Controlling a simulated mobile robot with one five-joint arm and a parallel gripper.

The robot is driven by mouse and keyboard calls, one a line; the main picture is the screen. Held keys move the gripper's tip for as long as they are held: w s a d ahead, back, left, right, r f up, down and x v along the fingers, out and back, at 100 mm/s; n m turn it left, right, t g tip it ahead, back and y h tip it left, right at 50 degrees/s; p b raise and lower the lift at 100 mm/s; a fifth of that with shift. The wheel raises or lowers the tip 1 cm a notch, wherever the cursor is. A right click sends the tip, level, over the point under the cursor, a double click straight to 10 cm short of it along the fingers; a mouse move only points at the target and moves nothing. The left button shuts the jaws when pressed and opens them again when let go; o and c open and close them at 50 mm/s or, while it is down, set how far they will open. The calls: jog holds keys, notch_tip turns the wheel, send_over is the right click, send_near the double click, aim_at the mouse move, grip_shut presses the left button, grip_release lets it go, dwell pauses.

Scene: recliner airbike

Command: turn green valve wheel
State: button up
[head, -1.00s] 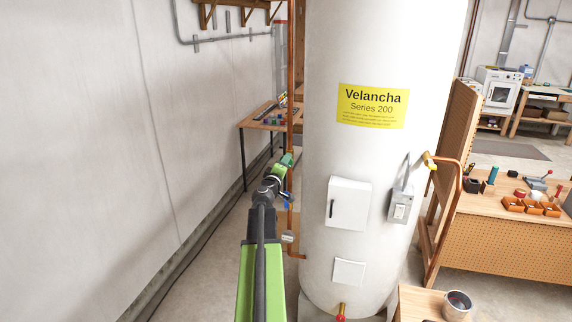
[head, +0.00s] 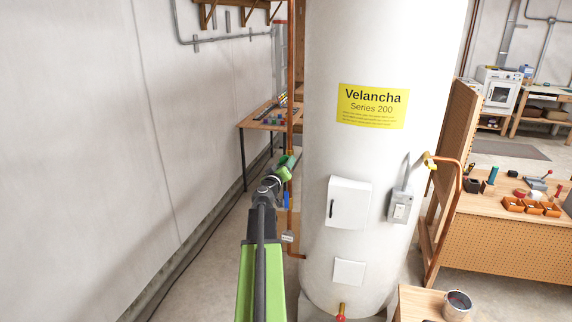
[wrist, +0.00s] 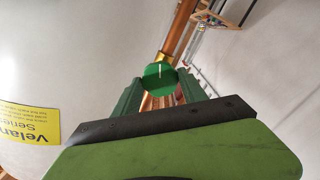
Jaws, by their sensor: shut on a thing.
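The green valve wheel (wrist: 160,77) shows in the wrist view as a round green disc with a white mark, on a copper pipe (wrist: 181,28). My gripper's two dark green fingers (wrist: 162,90) stand on either side of it, shut on the wheel. In the head view my gripper (head: 282,170) reaches the vertical copper pipe (head: 291,75) left of the white tank. There the wheel is hard to tell from the green fingers. A blue part (head: 286,200) shows just below the gripper.
The large white tank (head: 390,40) with a yellow label stands close on the right of my arm. A grey wall (head: 80,130) runs along the left. A small wooden table (head: 250,123) stands behind the pipe. A pegboard bench (head: 510,245) is at the right.

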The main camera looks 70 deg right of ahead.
jog(key=m, duration=0.3)
dwell(0.4)
jog(key=m, duration=0.3)
jog(key=shift+m, duration=0.3)
jog(key=o, duration=0.7)
jog(key=a, duration=0.5)
jog(key=shift+s, duration=0.15)
